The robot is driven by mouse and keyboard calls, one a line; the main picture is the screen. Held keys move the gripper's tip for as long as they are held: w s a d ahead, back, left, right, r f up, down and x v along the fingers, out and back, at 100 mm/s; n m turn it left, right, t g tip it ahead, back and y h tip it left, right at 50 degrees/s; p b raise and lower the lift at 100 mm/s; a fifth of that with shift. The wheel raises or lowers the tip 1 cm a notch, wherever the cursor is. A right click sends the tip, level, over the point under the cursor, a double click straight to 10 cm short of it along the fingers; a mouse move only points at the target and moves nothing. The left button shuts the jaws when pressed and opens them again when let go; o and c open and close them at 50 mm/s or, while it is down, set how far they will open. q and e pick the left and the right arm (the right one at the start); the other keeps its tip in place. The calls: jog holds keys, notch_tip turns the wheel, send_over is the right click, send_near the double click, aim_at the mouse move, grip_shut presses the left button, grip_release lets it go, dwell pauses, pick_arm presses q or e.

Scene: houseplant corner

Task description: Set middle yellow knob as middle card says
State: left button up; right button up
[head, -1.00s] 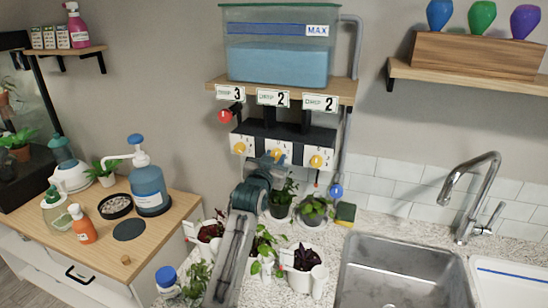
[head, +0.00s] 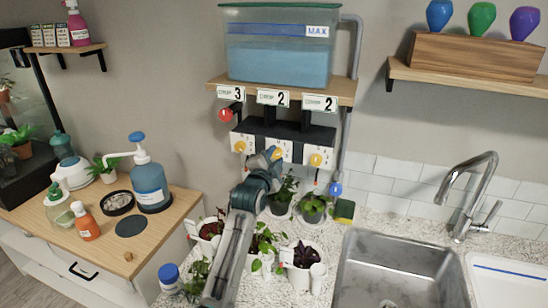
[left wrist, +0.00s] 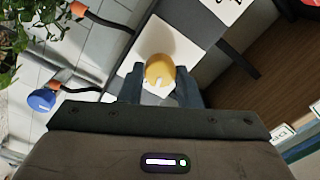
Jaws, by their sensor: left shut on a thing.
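The middle yellow knob (head: 276,152) sits on the middle white panel of the box under the tank shelf. My left gripper (head: 270,158) is at its front and partly hides it and its scale in the head view. In the left wrist view the round yellow knob (left wrist: 160,70) is between the two dark fingers, which are shut on it. A short pale mark shows on its face; the numbers around it cannot be read. The middle card (head: 273,97) on the shelf edge shows a 2. My right gripper is not in view.
Other yellow knobs sit left (head: 240,147) and right (head: 316,159). A red knob (head: 225,115) is up left, a blue one (head: 336,188) lower right. Potted plants (head: 300,258) stand on the counter below, near my left arm. A sink (head: 400,270) is at right.

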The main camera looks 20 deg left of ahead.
pick_arm(q)
jog(key=shift+m, duration=1.1)
jog(key=o, duration=1)
jog(key=shift+s+a+f+b, duration=0.1)
jog(key=shift+s+b, duration=0.75)
jog(key=shift+s, duration=1.85)
jog(key=shift+s+f+b, duration=0.1)
jog(key=shift+s+b, duration=0.75)
jog(key=shift+s, duration=1.85)
